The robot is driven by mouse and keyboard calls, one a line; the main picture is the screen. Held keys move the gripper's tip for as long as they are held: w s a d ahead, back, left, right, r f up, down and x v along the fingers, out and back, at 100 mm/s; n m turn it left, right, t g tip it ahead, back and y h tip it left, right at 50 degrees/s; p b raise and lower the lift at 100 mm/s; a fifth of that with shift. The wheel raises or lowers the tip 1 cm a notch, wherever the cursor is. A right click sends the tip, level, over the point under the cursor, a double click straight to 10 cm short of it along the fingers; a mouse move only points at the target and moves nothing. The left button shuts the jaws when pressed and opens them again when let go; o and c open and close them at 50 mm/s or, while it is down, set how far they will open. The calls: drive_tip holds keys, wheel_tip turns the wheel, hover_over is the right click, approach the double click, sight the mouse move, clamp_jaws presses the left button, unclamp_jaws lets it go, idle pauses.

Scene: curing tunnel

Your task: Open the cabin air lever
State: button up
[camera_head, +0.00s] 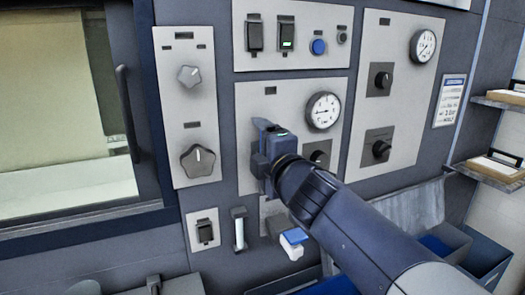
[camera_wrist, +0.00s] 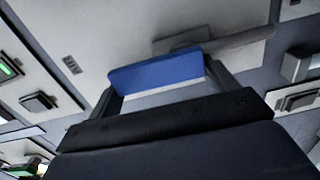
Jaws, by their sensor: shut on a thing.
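In the wrist view, my gripper (camera_wrist: 163,82) is shut on a blue lever handle (camera_wrist: 155,70), which lies crosswise between the two fingers. A grey mount and bar (camera_wrist: 235,45) show just behind the handle, against the pale panel. In the head view, my gripper (camera_head: 262,148) is up against the panel left of the lower gauge. There my gripper and arm hide the handle and part of the panel around it. No label naming the cabin air lever can be read.
A gauge (camera_head: 323,111) and a dark knob (camera_head: 317,153) sit close right of my gripper. A star knob (camera_head: 197,161) is to the left. A blue-and-white fitting (camera_head: 293,243) and an upright pale handle (camera_head: 239,229) are below. Bins (camera_head: 480,262) stand lower right.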

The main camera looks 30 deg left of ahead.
drive_tip(key=shift+f+n, duration=0.15)
drive_tip(key=shift+n, duration=0.15)
drive_tip(key=o, duration=1.3)
drive_tip(key=shift+s, duration=0.1)
drive_tip(key=shift+p+v, duration=0.65)
drive_tip(key=shift+v, duration=4.7)
drive_tip(key=shift+a, duration=0.1)
drive_tip(key=b+x, duration=0.1)
drive_tip(key=x, duration=0.9)
drive_tip(key=shift+w+a, duration=0.2)
drive_tip(key=shift+w, duration=0.05)
